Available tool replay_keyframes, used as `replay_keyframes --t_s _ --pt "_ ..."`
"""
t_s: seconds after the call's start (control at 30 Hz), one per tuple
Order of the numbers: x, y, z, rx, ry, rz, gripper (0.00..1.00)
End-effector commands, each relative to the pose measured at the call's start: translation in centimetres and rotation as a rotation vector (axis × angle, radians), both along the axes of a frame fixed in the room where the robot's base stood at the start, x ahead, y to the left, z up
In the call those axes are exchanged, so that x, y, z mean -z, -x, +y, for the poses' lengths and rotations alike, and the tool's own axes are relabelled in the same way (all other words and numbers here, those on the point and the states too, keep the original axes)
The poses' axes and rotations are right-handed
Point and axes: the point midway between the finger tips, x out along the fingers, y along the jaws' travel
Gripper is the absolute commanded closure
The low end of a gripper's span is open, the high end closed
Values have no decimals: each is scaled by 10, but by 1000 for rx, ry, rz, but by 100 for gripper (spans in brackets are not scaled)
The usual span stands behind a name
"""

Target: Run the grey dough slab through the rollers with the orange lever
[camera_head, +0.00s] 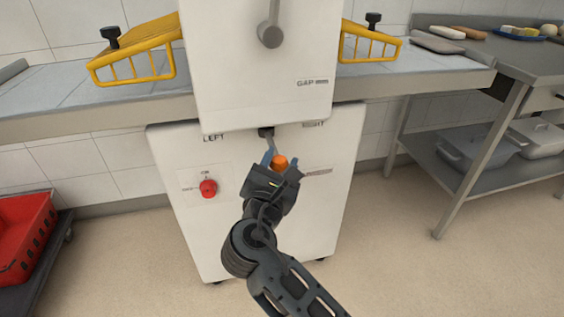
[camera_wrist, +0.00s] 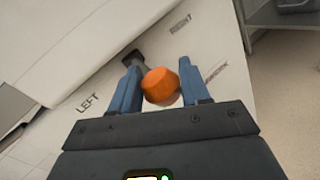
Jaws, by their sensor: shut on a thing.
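The orange lever's round knob (camera_head: 279,162) sits on the white machine's (camera_head: 262,90) lower front, between the LEFT and RIGHT labels. My gripper (camera_head: 277,160) is shut on this knob. In the wrist view the orange knob (camera_wrist: 161,86) lies between the two blue fingers, with the dark lever stem (camera_wrist: 135,62) reaching up behind it. A grey slab (camera_head: 437,44) lies on the steel table at the right and may be the dough slab. The rollers are hidden inside the machine housing.
Yellow guards (camera_head: 137,50) stand over the belts on both sides of the machine. A red knob (camera_head: 208,188) is left of my gripper on the machine front. A red crate (camera_head: 22,232) stands at the far left. The steel table (camera_head: 478,62) is at right; floor between is clear.

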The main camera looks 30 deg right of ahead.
Motion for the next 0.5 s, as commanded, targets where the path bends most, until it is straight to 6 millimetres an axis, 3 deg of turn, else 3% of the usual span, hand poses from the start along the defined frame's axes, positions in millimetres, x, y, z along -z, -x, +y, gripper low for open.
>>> replay_keyframes --t_s 0.23,0.27,0.43,0.5 --pt "0 1 -6 15 -1 2 100" --pt "0 1 -6 15 -1 2 52" --pt "1 1 -5 10 -1 2 36" --pt "1 1 -4 8 0 1 35"
